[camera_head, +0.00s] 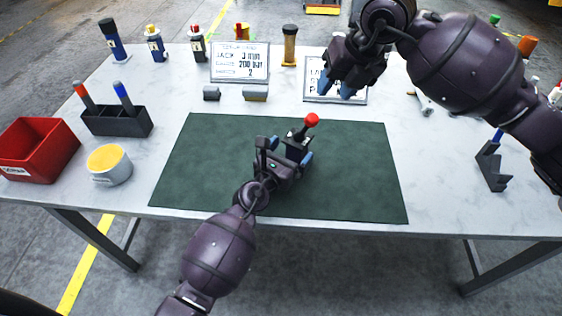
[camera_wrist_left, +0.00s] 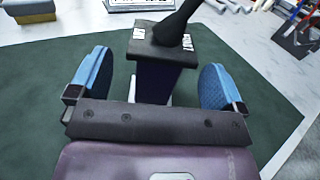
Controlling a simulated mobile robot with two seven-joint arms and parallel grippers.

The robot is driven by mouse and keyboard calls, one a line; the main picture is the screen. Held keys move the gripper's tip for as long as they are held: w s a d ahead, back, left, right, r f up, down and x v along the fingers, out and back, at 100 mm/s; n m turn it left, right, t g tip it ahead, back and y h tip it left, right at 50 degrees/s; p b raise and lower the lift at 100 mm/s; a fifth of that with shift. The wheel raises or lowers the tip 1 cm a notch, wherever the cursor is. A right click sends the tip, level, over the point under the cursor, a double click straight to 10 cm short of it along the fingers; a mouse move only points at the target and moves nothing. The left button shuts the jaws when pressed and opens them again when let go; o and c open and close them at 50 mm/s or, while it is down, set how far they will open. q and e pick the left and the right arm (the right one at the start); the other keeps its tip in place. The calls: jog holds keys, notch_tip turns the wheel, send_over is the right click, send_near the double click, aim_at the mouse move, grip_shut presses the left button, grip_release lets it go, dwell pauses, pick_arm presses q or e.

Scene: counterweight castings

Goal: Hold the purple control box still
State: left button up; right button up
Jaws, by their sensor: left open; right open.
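The purple control box (camera_wrist_left: 155,80) has a dark top with white labels and a black lever. In the head view, the control box (camera_head: 297,144) stands on the green mat (camera_head: 205,165), and its lever ends in a red ball (camera_head: 312,120). My left gripper (camera_head: 287,152) is open, with one blue-padded finger on each side of the box. The wrist view shows the left gripper (camera_wrist_left: 158,88) with a gap between each finger and the box. My right gripper (camera_head: 338,86) is open and empty above the back of the table, in front of a white sign (camera_head: 312,72).
A red bin (camera_head: 38,150), a yellow-topped cup (camera_head: 109,164) and a dark pen holder (camera_head: 117,122) stand at the left. Another sign (camera_head: 240,62), two small grey blocks (camera_head: 255,93) and several bottles stand at the back. A dark bracket (camera_head: 492,168) stands at the right. The mat around the box is clear.

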pick_arm(q)
jog(key=shift+x, duration=2.2)
